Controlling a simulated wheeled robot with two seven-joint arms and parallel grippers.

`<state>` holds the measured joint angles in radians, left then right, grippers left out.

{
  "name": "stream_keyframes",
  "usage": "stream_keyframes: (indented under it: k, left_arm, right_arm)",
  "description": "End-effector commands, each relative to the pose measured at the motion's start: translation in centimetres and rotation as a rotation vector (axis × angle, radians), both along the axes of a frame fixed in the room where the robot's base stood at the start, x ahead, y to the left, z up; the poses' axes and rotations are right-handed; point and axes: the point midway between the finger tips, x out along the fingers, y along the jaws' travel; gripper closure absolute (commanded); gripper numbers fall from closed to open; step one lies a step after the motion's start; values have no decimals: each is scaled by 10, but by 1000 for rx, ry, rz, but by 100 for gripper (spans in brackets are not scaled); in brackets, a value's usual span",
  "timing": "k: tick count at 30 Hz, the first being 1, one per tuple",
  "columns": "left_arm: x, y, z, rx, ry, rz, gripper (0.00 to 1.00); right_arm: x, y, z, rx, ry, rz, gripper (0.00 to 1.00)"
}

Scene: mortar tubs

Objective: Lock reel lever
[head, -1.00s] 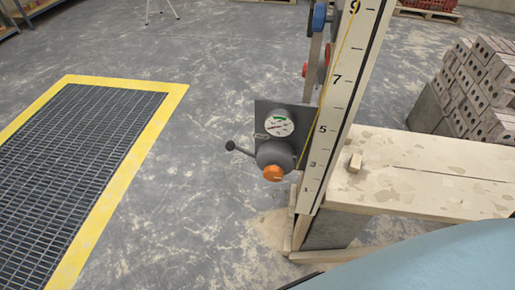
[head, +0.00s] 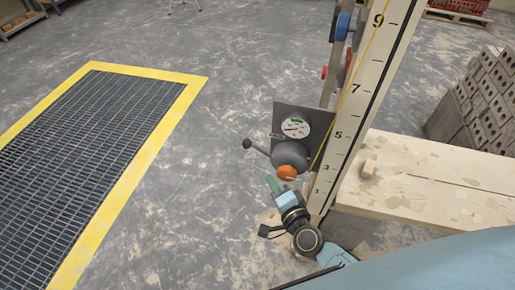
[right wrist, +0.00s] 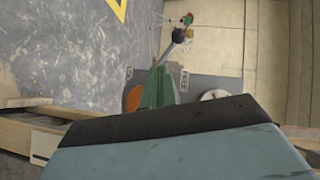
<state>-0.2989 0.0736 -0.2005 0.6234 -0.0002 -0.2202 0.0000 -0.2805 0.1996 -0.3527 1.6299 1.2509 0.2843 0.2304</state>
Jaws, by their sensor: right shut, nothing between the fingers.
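The reel is a grey hub (head: 291,153) with an orange knob (head: 287,173), on a dark plate (head: 290,112) with a round dial (head: 295,126). Its lever (head: 258,147) sticks out to the left and ends in a black ball (head: 247,143). My right gripper (head: 271,183) is shut and empty, just below and left of the orange knob, green fingers pointing up. In the right wrist view the shut fingers (right wrist: 158,88) lie in front of the plate, and the black ball (right wrist: 179,36) shows beyond their tips. I cannot tell whether they touch anything. My left gripper is not in view.
A tall numbered board (head: 350,110) stands right beside the reel, with a yellow line along it. A wooden bench (head: 430,185) and stacked bricks (head: 480,100) are to the right. A yellow-edged floor grating (head: 100,140) lies left, with clear floor between.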

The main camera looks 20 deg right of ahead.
Motion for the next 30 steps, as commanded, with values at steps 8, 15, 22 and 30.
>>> stream_keyframes:
  k: [8, 15, 22, 30]
  left_arm:
    - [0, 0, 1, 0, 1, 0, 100]
    - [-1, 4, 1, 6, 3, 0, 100]
    - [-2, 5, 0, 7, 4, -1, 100]
    - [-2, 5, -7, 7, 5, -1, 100]
  right_arm:
    - [6, 1, 31, 119, -43, -37, 100]
    - [8, 1, 31, 116, -44, -36, 100]
    - [35, 3, 29, 116, -46, -36, 100]
    - [82, 7, 23, 115, -44, -36, 100]
